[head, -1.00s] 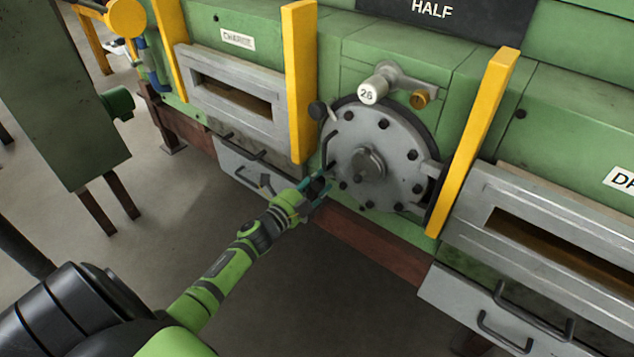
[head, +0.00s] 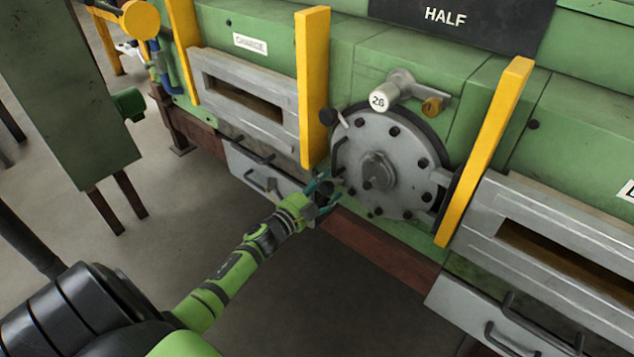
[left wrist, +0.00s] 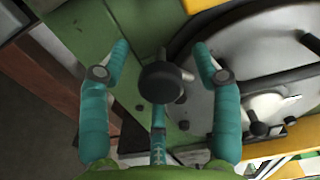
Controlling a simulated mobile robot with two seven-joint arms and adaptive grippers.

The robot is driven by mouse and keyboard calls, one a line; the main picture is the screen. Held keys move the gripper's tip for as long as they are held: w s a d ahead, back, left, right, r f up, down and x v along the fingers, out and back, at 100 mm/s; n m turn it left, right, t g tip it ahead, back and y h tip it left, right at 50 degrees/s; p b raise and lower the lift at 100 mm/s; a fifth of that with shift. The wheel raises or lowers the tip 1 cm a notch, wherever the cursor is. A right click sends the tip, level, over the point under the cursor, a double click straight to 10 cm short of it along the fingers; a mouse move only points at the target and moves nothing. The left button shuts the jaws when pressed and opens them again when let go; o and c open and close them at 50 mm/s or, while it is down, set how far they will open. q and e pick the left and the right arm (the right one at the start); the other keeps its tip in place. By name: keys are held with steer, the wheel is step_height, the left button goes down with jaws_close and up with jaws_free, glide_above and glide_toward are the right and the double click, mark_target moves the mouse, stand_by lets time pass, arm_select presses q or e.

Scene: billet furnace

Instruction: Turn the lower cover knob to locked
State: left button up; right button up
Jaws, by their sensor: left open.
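The round grey cover (head: 405,180) with black bolts sits on the green furnace front. The lower cover knob, black and round, is at the cover's lower left edge. In the left wrist view the lower knob (left wrist: 160,82) stands between the spread teal fingers, with visible gaps on both sides. My left gripper (head: 325,190) is open at this knob and largely hides it in the head view. It also shows in the left wrist view (left wrist: 160,62). The upper cover knob (head: 328,117) is black, at the cover's upper left. My right gripper is not in view.
Yellow posts (head: 313,90) and (head: 484,150) flank the cover. A white knob marked 26 (head: 379,101) sits above it. Grey drawers with handles (head: 262,172) are low on both sides. A green cabinet (head: 70,95) stands at left. The floor below is open.

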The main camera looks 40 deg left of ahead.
arm_select(q)
steer(key=s+a, duration=0.1)
steer(key=s, duration=1)
steer(key=shift+s, duration=0.4)
steer(key=shift+a, duration=0.1)
steer(key=s+d+f+n+g+y, duration=0.15)
steer(key=s+f+n+g, duration=0.35)
steer(key=f, duration=0.9)
steer(key=s+d+f+n+g+y, duration=0.1)
steer(key=s+d+f+n+g, duration=0.35)
steer(key=f, duration=1.05)
steer(key=s+d+f+n+g, duration=0.2)
steer(key=s+f, duration=0.3)
steer(key=s, duration=0.4)
steer(key=s+d+f+n+g+h, duration=0.1)
steer(key=s+d+f+n+g, duration=0.1)
steer(key=s, duration=0.7)
steer(key=s+d+f+n+g, duration=0.2)
steer(key=s+d+f, duration=0.3)
steer(key=s, duration=0.5)
step_height(320, 180, down, 3)
steer(key=shift+r+g, duration=0.15)
steer(key=shift+g, duration=0.6)
